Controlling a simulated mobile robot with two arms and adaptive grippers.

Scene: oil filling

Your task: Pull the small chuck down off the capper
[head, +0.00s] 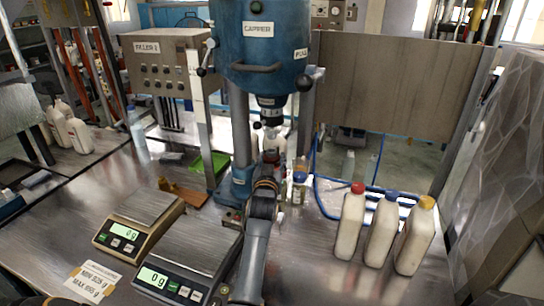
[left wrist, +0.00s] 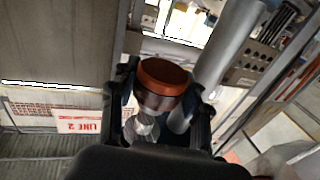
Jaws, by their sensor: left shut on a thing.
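The blue capper (head: 258,50) stands at the centre of the head view. Its dark spindle end (head: 270,102) points down. My left gripper (head: 268,165) is below the spindle, with my arm reaching up from the bottom. In the left wrist view the left gripper (left wrist: 163,105) is shut on a short round piece with an orange-red face (left wrist: 162,76) and a darker side, which looks like the small chuck. In the head view a small reddish top (head: 270,156) shows at the gripper, with a visible gap below the spindle. My right gripper is not in view.
Two scales (head: 139,220) (head: 188,257) reading 0 g stand at the left front. Several white jugs with red, blue and yellow caps (head: 381,232) stand at the right. A small blue-capped bottle (head: 299,189) is close to the right of my gripper. A grey column (head: 240,130) rises just left.

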